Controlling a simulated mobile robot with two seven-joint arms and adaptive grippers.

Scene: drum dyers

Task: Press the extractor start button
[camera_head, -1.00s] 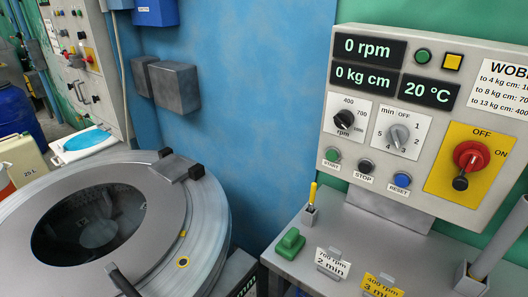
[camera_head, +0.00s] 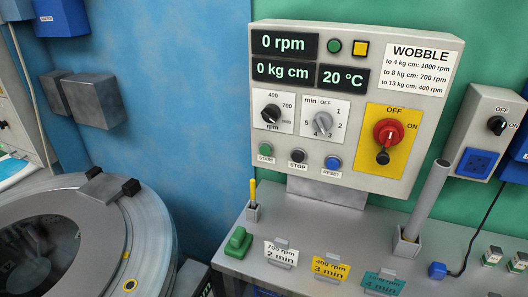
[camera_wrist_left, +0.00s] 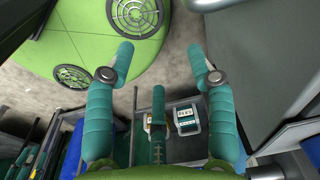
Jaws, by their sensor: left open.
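The green START button (camera_head: 265,149) is at the lower left of the grey control panel (camera_head: 270,178), left of the black STOP button (camera_head: 298,156) and the blue RESET button (camera_head: 332,163). The panel displays (camera_head: 284,58) read 0 rpm, 0 kg cm and 20 °C. The rpm knob (camera_head: 271,113), timer knob (camera_head: 322,123) and red main switch (camera_head: 388,133) sit above the buttons. My left gripper (camera_wrist_left: 160,65) shows only in its wrist view, with its teal fingers spread apart and nothing between them. The START button is not in that view. My right gripper is out of view.
The drum machine (camera_head: 145,225) stands at the left. A socket box (camera_head: 480,135) hangs at the right.

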